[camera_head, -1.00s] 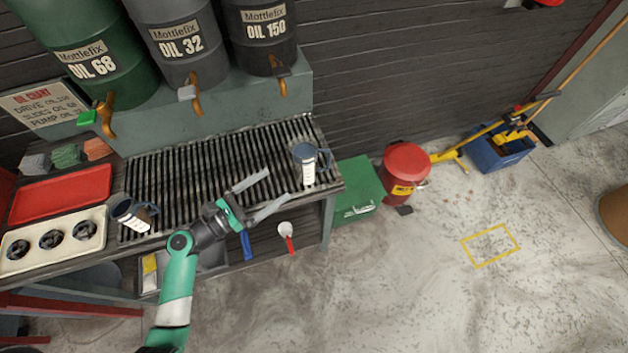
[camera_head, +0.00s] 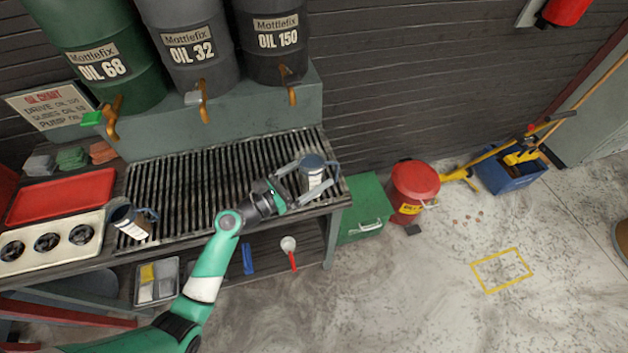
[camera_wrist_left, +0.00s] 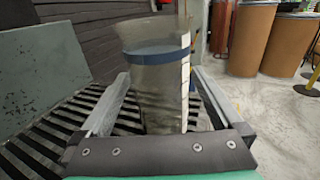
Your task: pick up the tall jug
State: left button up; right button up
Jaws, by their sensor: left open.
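A grey jug with a blue band and a white scale strip (camera_head: 314,178) stands upright at the right end of the slatted grate. My left gripper (camera_head: 305,182) is open, with one finger on each side of this jug. In the left wrist view the jug (camera_wrist_left: 158,85) rises between the two fingers (camera_wrist_left: 160,105), and its base is hidden by the gripper. I cannot see clear contact. A second, similar jug (camera_head: 128,220) stands at the left of the grate, apart from my gripper. My right gripper is not in view.
Oil drums with taps (camera_head: 188,45) stand on a ledge behind the grate (camera_head: 200,180). A red tray (camera_head: 62,196) and a cream panel (camera_head: 50,238) lie to the left. A green box (camera_head: 365,205) and red bin (camera_head: 413,185) stand right of the bench.

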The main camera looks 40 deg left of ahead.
aim_at(302, 169)
pick_arm(q)
jog(key=shift+w+d, duration=0.1)
jog(key=shift+w, duration=0.15)
jog(key=shift+s, duration=0.1)
jog(key=c, duration=1.5)
jog(key=shift+o, duration=0.2)
jog(key=shift+r+p, duration=0.65)
notch_tip(302, 169, up, 3)
jog(key=p, duration=0.2)
jog(key=shift+s+p, duration=0.1)
jog(key=shift+p, duration=0.3)
jog(key=s+d+r+p, duration=0.7)
jog(key=s+r+p, duration=0.1)
jog(key=s, duration=0.4)
jog(key=shift+r, duration=0.35)
